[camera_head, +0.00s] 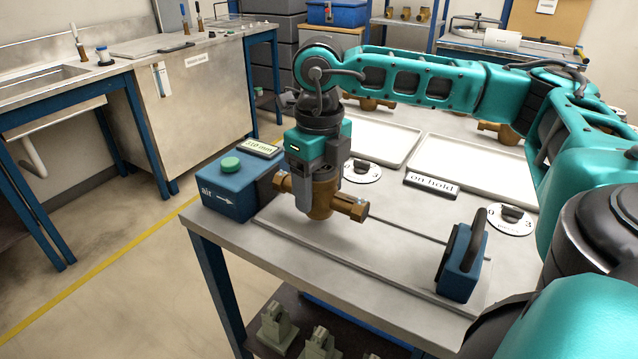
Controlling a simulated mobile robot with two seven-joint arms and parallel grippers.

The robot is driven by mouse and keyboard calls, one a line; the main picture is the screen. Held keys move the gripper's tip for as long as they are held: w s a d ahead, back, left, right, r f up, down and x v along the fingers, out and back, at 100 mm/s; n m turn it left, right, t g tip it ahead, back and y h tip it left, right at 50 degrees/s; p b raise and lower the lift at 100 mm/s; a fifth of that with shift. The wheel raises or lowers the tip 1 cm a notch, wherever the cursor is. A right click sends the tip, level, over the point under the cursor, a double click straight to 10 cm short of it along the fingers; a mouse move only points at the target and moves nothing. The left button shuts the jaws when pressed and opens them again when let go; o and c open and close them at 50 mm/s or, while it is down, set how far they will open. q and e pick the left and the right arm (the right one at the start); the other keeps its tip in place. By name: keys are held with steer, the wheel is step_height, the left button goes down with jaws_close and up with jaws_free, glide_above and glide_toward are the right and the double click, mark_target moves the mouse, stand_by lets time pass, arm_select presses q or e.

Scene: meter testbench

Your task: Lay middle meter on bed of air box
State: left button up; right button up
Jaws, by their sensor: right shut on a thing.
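A brass meter (348,207) is held in my right gripper (318,193), which points down from above with its fingers on the meter's body. The meter lies about level, its pipe ends pointing left and right. The blue air box (228,199) with a green button stands at the left end of the bench, close to the meter's left end. The metal bed (385,262) stretches right from the box. The meter is over the bed's left part; whether it touches the bed I cannot tell. My left gripper is not in view.
A blue end block with a dark handle (461,266) stands at the bed's right end. More brass meters (500,130) stand farther back. The bed's middle is clear.

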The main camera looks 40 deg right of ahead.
steer(key=shift+f, duration=0.25)
stand_by(0.4)
steer(key=shift+f+b, duration=0.35)
steer(key=shift+b, duration=0.2)
steer(key=shift+f, duration=0.25)
steer(key=o, duration=1.8)
